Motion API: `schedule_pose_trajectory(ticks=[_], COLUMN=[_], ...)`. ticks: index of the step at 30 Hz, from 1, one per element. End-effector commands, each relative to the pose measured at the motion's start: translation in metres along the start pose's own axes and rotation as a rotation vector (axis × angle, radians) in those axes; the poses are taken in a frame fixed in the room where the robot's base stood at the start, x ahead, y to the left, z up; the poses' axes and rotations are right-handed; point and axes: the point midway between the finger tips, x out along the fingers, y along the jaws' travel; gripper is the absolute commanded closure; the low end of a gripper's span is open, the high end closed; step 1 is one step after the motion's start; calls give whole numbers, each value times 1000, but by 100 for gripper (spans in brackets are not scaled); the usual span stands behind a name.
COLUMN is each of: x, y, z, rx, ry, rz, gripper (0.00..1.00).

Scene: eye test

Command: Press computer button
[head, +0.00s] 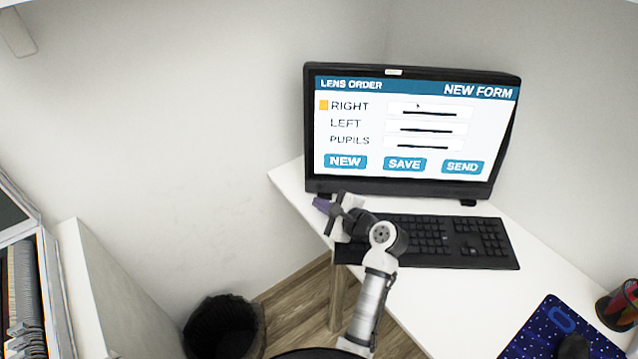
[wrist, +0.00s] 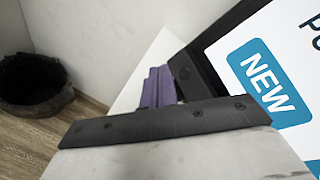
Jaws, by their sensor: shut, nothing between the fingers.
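A black computer monitor (head: 400,188) stands at the back of the white desk in the head view. Its screen shows a "LENS ORDER / NEW FORM" page with blue buttons NEW (head: 345,161), SAVE (head: 405,164) and SEND (head: 462,167). An orange square sits beside RIGHT. My gripper (head: 322,205) is shut and empty, its purple fingers just below the monitor's lower left corner. In the wrist view the fingers (wrist: 158,86) are together, and the NEW button (wrist: 266,85) shows large at their right. I cannot tell whether they touch the monitor. No physical computer button is visible.
A black keyboard (head: 450,240) lies before the monitor, partly behind my arm. A black waste bin (head: 222,325) stands on the floor left of the desk (head: 430,295).

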Motion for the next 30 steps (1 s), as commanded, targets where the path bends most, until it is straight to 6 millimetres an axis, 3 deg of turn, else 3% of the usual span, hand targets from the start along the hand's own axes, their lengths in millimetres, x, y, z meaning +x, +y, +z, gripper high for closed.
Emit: schedule_pose_trajectory(ticks=[8,30], x=[-15,-15], y=[10,11], z=[11,11], rx=[0,0], ry=[0,0], rz=[0,0], gripper=[100,100])
